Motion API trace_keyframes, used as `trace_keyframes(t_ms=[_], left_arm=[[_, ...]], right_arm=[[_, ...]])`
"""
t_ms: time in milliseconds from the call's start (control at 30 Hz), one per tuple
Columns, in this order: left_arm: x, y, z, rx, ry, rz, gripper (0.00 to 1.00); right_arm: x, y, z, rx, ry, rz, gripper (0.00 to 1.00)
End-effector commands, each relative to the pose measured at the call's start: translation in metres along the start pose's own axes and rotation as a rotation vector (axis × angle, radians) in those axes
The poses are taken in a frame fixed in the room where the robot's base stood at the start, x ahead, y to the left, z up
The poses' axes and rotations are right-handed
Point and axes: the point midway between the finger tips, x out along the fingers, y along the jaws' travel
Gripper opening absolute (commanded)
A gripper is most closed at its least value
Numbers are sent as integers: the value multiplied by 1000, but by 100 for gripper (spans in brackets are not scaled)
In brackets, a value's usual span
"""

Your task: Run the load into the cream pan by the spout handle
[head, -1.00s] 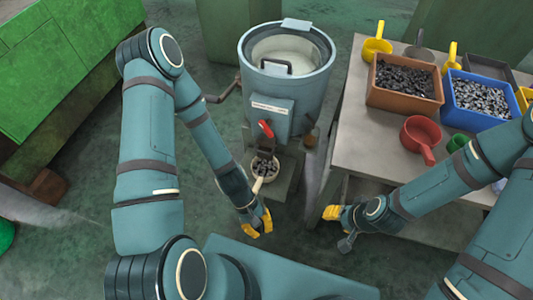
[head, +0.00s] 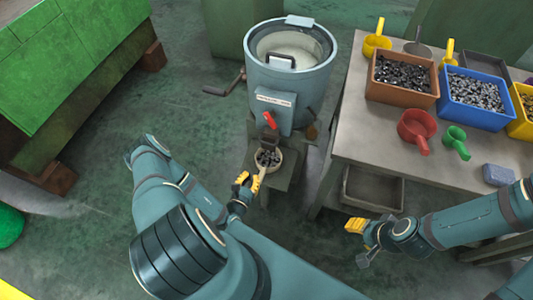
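The blue-grey drum machine (head: 290,85) stands at centre with pale contents in its open top. A red spout handle (head: 269,119) sits on its front, above the spout (head: 270,141). The cream pan (head: 279,163) is beneath the spout, with dark small pieces in it; its handle points toward me. My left gripper (head: 248,181) is at the pan handle, below the red handle, its yellow fingertips apart; the pan handle is beside its right fingertip, and I see no clear grip. My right gripper (head: 357,240) is low, right of the machine, apart from everything; its finger gap is unclear.
A grey table (head: 370,140) at right carries a brown bin (head: 400,97), a blue bin (head: 472,118), a red scoop (head: 417,128), a green scoop (head: 455,141) and yellow scoops. A crank (head: 225,85) sticks out left of the drum.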

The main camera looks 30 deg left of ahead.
Motion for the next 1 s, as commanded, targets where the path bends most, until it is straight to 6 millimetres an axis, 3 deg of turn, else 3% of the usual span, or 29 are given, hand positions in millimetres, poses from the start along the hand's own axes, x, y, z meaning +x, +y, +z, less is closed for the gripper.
trace_keyframes(t_ms=[167, 700, 1000], left_arm=[[15, 3, -1, 4, -2, 12, 0], [114, 2, 3, 3, -2, 7, 0], [136, 2, 12, 1, 0, 7, 0]], right_arm=[[3, 1, 1, -1, -2, 0, 47], [22, 8, 1, -3, 3, 0, 47], [26, 10, 0, -3, 5, 0, 47]])
